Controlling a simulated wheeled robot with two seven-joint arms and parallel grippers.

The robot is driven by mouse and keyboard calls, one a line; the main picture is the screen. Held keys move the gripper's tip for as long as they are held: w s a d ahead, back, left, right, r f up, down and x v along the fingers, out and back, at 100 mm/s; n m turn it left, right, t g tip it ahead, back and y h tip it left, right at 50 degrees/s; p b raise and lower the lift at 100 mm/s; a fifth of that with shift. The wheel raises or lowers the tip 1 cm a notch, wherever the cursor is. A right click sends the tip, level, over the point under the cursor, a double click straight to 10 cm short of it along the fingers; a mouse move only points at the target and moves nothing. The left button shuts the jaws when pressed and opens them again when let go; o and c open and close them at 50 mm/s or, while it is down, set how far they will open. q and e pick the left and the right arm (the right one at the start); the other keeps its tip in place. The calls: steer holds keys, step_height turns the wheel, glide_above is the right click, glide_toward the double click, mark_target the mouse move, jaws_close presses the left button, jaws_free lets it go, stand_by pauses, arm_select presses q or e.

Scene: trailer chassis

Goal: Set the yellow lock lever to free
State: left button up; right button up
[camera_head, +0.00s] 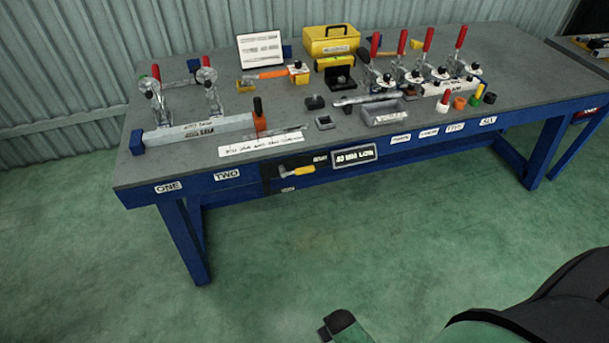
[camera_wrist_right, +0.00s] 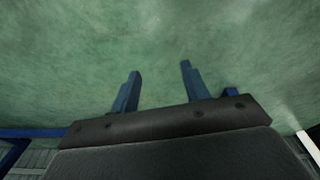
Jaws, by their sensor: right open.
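The yellow lock lever (camera_head: 302,170) is on a black plate (camera_head: 270,184) on the front edge of the workbench in the head view. Its yellow grip points right and slightly up from a grey pivot end. The lever does not show in that view. My left gripper is in neither view.
The workbench (camera_head: 200,152) carries red-handled clamps, a long grey bar (camera_head: 198,131), a yellow toolbox (camera_head: 331,40) and a grey tray (camera_head: 384,113). A dark sign (camera_head: 354,155) is right of the lever. The floor (camera_head: 330,240) before the bench is clear.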

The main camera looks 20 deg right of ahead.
steer(key=w+d+f+b, duration=0.1)
steer(key=w+d+b, duration=0.15)
steer(key=w, duration=0.35)
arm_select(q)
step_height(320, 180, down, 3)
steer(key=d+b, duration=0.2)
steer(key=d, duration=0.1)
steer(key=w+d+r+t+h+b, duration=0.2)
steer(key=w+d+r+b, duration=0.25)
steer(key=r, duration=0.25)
arm_select(e)
steer(key=m+t+y+b, duration=0.1)
steer(key=m+t+y, duration=0.6)
steer(key=m+t, duration=0.85)
glide_toward(308, 172)
steer(key=x, duration=0.3)
steer(key=shift+t+x, duration=0.25)
steer(key=shift+x, duration=0.6)
steer(key=x, duration=0.5)
steer(key=shift+w+a+f+p, duration=0.15)
steer(key=shift+w+p, duration=0.25)
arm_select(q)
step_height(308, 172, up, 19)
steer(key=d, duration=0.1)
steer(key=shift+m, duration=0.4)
arm_select(e)
steer(key=shift+w+a, duration=0.15)
steer(key=shift+w, duration=0.2)
